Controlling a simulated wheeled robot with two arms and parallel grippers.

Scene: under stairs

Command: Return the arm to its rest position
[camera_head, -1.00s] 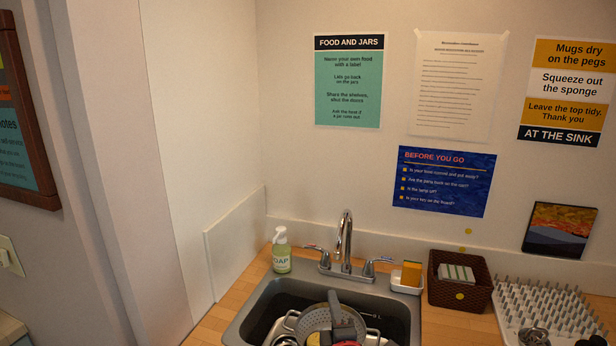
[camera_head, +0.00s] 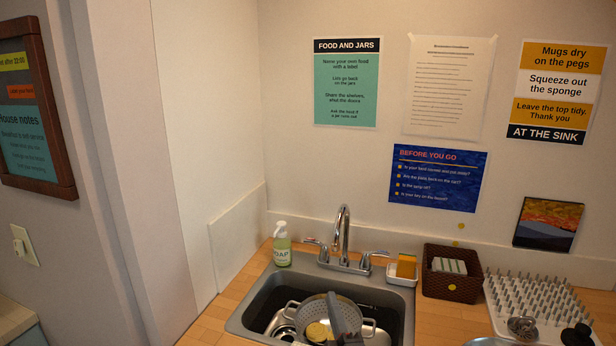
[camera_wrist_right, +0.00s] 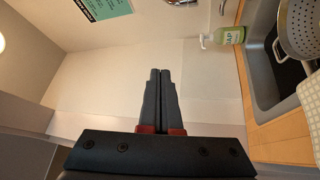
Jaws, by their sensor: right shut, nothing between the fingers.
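My right gripper (camera_head: 333,300) shows at the bottom middle of the head view, in front of the colander and sink. In the right wrist view the two dark fingers of my right gripper (camera_wrist_right: 159,74) lie together, with nothing between them. They point toward the pale wall and panel. The soap bottle (camera_wrist_right: 228,36) is up and to the right of the fingertips there, apart from them. The rest of my right arm is hardly seen in the head view. My left gripper is not in view.
A sink (camera_head: 240,327) holds a colander (camera_head: 302,313) and a yellow round item (camera_head: 317,331). A faucet (camera_head: 342,236), soap bottle (camera_head: 282,246), sponge dish (camera_head: 402,276), brown basket (camera_head: 452,283) and spiked drying rack (camera_head: 535,300) stand around it. The space before the left wall is clear.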

